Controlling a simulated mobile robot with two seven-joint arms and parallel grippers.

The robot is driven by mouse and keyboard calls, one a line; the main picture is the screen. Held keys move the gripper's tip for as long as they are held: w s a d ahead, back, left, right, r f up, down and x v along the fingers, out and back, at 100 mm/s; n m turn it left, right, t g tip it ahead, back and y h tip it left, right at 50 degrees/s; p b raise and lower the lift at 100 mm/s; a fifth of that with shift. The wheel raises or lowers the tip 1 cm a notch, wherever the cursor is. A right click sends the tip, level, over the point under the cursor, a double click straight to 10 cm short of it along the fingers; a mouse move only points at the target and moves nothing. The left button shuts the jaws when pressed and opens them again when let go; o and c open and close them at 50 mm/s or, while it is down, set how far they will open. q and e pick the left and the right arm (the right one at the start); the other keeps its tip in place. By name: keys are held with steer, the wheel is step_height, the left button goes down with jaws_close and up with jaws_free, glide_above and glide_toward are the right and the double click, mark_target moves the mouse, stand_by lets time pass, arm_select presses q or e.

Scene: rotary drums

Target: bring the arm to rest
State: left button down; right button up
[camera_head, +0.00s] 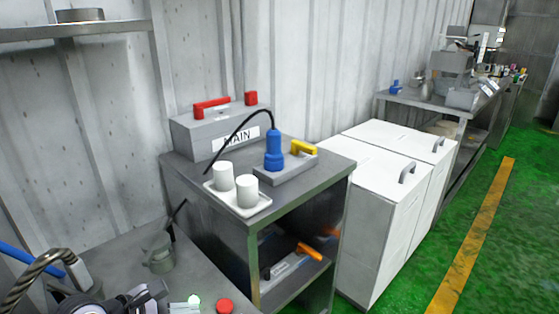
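Neither of my grippers can be made out in the head view, and no arm of mine is clearly seen. A grey metal bench (312,180) stands in the middle. On it is a grey box (190,138) labelled MAIN with red handles. A blue cylindrical plug (274,150) with a black cable stands upright on a grey base (285,180), beside a yellow handle (304,147). A white tray (262,207) holds two white cylinders (223,176) (247,190), both upright.
White cabinets (372,184) stand right of the bench. A low table (195,262) at lower left bears a grey-green can (158,253), a red button (224,306) and dark equipment (130,298), cut off below. A shelf (90,29) is upper left. Green floor (530,230) is clear at right.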

arm_select(q)
steer(key=s+d+r+n+t+h+p, duration=0.1)
steer(key=s+d+r+n+t+h, duration=0.45)
steer(key=n, duration=0.65)
steer(key=s+a+f+m+y+p, duration=0.1)
steer(key=s+f+m+y, duration=0.2)
steer(key=m, duration=0.8)
steer(key=s+a+f+m+g+y, duration=0.1)
steer(key=s+a+f+m+y, duration=0.1)
steer(key=f+m, duration=0.5)
steer(key=s+a+f+m+g+y+p, duration=0.1)
steer(key=s+f+m+y, duration=0.3)
steer(key=m, duration=1.3)
step_height(320, 180, down, 2)
steer(key=shift+s+a+f+y+p, duration=0.1)
steer(key=shift+s+a+y+p, duration=0.2)
steer(key=shift+a+y, duration=0.2)
steer(key=shift+g, duration=0.25)
